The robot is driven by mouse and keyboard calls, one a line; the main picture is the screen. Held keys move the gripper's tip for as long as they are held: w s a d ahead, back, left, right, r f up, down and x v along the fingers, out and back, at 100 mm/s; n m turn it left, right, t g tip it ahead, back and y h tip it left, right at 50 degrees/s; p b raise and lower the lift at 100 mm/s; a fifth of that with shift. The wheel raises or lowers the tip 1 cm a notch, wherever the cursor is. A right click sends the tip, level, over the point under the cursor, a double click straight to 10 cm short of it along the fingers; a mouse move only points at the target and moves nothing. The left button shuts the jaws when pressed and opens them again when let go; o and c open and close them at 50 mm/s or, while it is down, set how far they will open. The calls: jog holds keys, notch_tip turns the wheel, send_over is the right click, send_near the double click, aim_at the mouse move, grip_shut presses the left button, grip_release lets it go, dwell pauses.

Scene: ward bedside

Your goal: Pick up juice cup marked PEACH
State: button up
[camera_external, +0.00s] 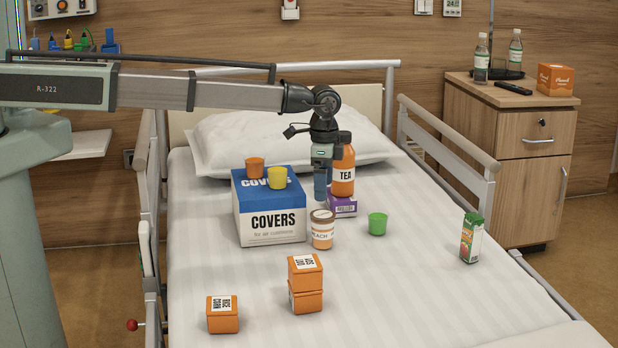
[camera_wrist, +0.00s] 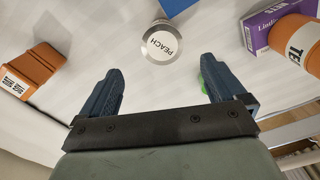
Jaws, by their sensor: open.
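The PEACH juice cup (camera_external: 322,229) is a short, upright orange-and-white container with a grey-brown lid, standing on the bed beside the COVERS box. In the wrist view its round pale lid (camera_wrist: 162,47) reads PEACH and lies beyond the fingertips, between their lines. My gripper (camera_external: 320,190) points down above the bed, left of the TEA bottle in the external view. Its two blue fingers (camera_wrist: 161,84) are spread apart with nothing between them, and the cup is not touched. The cup's lower side is mostly hidden in the wrist view.
The blue-and-white COVERS box (camera_external: 272,226) carries an orange cup (camera_external: 254,168) and a yellow cup (camera_external: 277,178). The TEA bottle (camera_external: 342,168) stands on a purple box (camera_external: 342,205). A green cup (camera_external: 377,224), a juice carton (camera_external: 471,237) and orange boxes (camera_external: 305,283) surround free sheet.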

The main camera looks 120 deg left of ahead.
aim_at(323, 214)
notch_tip(323, 214, down, 6)
jog(key=shift+s+a+f, duration=0.1)
jog(key=shift+f, duration=1.2)
jog(key=shift+s+a+f, duration=0.1)
jog(key=shift+f, duration=1.2)
jog(key=shift+c, duration=0.4)
jog(key=c, duration=1.2)
jog(key=shift+o, duration=0.2)
jog(key=shift+r, duration=0.15)
